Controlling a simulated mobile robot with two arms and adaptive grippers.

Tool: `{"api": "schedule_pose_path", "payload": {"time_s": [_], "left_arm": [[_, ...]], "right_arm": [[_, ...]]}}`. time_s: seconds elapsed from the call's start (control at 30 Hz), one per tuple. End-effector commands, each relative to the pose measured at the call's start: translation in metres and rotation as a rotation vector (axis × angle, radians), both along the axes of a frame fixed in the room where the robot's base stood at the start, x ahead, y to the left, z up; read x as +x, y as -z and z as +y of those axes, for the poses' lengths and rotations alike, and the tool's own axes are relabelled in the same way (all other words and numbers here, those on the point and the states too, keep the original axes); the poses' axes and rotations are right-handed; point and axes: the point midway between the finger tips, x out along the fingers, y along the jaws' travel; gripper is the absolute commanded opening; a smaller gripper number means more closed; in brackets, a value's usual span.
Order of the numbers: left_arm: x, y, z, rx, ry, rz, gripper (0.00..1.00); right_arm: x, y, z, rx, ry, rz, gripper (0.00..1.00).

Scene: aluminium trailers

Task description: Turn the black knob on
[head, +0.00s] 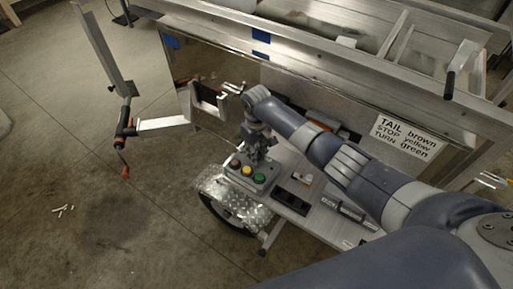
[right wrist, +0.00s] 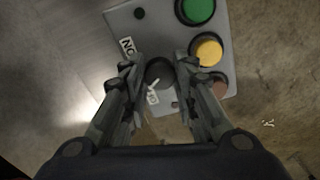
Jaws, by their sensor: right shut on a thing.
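A grey control box (head: 262,184) sits on the trailer's diamond-plate step, with red, yellow and green buttons on its top. In the right wrist view the box (right wrist: 118,22) shows the black knob (right wrist: 159,72) near one edge. My right gripper (right wrist: 158,64) has a finger on each side of the knob and is shut on it. In the head view my right gripper (head: 257,152) reaches down over the box and hides the knob. A white "ON" label (right wrist: 127,46) lies left of the knob, and a partly covered white label (right wrist: 152,97) is just below it. My left gripper is not in view.
Green button (right wrist: 198,9), yellow button (right wrist: 207,52) and a partly hidden brownish-red button (right wrist: 216,86) are right of the knob. A "TAIL brown, STOP yellow, TURN green" sign (head: 403,137) is on the trailer side. A bracket arm (head: 163,123) juts left; floor there is mostly clear.

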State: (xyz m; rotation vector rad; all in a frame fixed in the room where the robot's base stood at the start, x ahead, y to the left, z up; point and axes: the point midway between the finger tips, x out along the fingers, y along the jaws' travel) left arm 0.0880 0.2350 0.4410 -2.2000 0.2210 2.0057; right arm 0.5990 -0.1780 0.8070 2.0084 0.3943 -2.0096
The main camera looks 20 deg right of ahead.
Motion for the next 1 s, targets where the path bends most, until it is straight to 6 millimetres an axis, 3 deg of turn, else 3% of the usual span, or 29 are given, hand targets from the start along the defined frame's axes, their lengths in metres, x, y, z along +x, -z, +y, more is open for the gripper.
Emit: {"api": "schedule_pose_path", "payload": {"time_s": [0.03,0.4,1.0], "left_arm": [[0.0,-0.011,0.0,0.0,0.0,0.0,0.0],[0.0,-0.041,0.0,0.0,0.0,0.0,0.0],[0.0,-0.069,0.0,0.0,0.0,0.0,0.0]], "right_arm": [[-0.001,-0.005,0.001,0.003,0.043,0.002,0.02],[-0.001,-0.004,0.002,0.002,0.397,0.002,0.03],[0.0,-0.002,0.001,0.001,0.959,0.001,0.03]]}}
